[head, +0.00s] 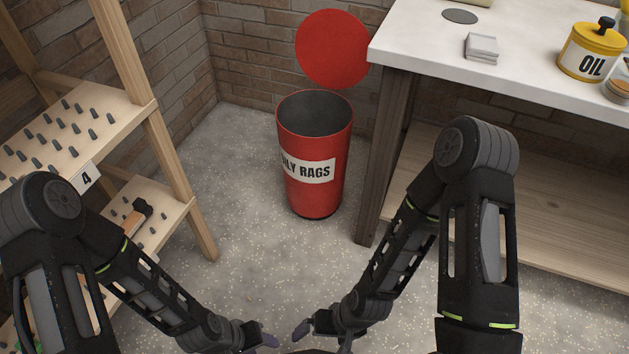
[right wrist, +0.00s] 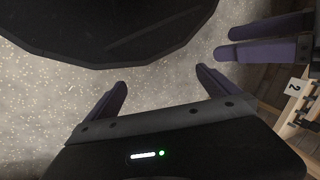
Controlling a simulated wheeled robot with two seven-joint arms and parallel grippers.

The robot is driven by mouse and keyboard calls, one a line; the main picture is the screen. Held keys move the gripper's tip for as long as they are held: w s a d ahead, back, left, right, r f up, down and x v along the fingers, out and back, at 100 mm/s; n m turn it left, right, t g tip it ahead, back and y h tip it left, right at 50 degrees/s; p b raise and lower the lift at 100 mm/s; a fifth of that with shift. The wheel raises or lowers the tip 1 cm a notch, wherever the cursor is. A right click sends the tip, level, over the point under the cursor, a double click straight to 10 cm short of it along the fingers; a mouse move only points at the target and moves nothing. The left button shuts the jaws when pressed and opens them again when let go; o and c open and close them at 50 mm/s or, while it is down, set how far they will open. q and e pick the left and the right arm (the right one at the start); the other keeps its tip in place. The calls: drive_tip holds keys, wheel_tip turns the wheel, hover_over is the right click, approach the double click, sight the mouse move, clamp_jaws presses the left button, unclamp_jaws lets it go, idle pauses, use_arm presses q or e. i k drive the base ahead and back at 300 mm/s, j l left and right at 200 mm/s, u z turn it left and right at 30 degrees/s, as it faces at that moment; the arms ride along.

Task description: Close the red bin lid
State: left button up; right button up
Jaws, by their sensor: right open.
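The red bin (head: 314,190), labelled with RAGS on a white band, stands upright on the floor by the brick wall. Its round red lid (head: 333,48) stands raised behind the rim, leaving the dark inside open to view. My right gripper (head: 300,331) is low in the head view, in front of the bin and well apart from it. In the right wrist view its purple fingers (right wrist: 161,86) are spread with nothing between them. My left gripper (head: 266,341) is close beside it, mostly cut off; its fingers also show in the right wrist view (right wrist: 266,39), their opening unclear.
A wooden peg shelf (head: 140,100) stands at the left. The speckled floor (head: 240,220) before the bin is clear.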

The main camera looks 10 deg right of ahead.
sight(332, 45)
drive_tip(key=i+l+u, duration=0.1)
drive_tip(key=i+u, duration=0.25)
drive_tip(key=i+l+u, duration=0.1)
drive_tip(key=u, duration=0.25)
drive_tip(key=i+l+u, duration=0.3)
drive_tip(key=k+l, duration=0.05)
drive_tip(key=k, duration=0.05)
